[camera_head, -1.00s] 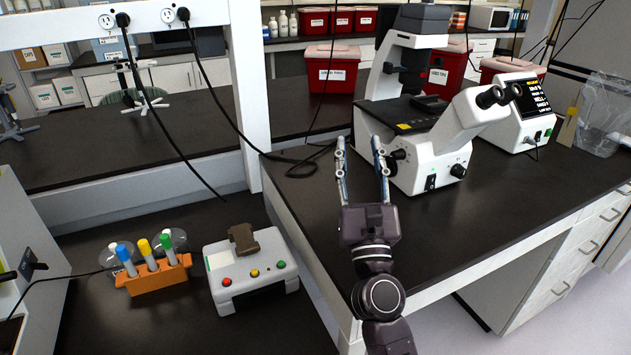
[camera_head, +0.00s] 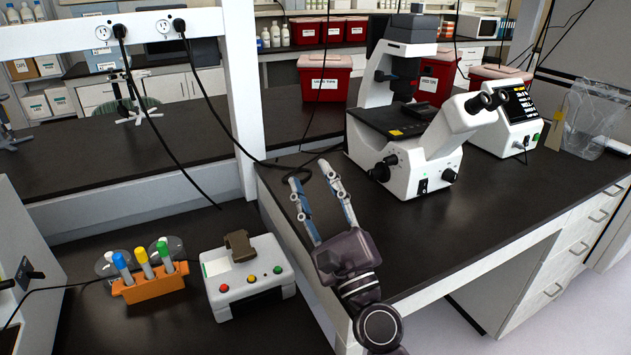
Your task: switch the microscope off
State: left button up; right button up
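The white microscope (camera_head: 411,160) stands on the black bench at the centre right, with its eyepieces to the right. A small black switch (camera_head: 423,187) sits low on its front face, beside a dark knob (camera_head: 449,175). A larger focus knob (camera_head: 383,169) is on its left side. My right gripper (camera_head: 310,180) is open and empty, its two fingers spread. It is to the left of the microscope and apart from it, over the bench's left part. My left gripper is not in view.
Red bins (camera_head: 325,78) stand behind. A white box with coloured buttons (camera_head: 247,273) and an orange tube rack (camera_head: 150,284) are at the lower left. The bench front (camera_head: 440,235) is clear.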

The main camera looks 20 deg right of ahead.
aim_at(423, 187)
jog(key=z, duration=1.35)
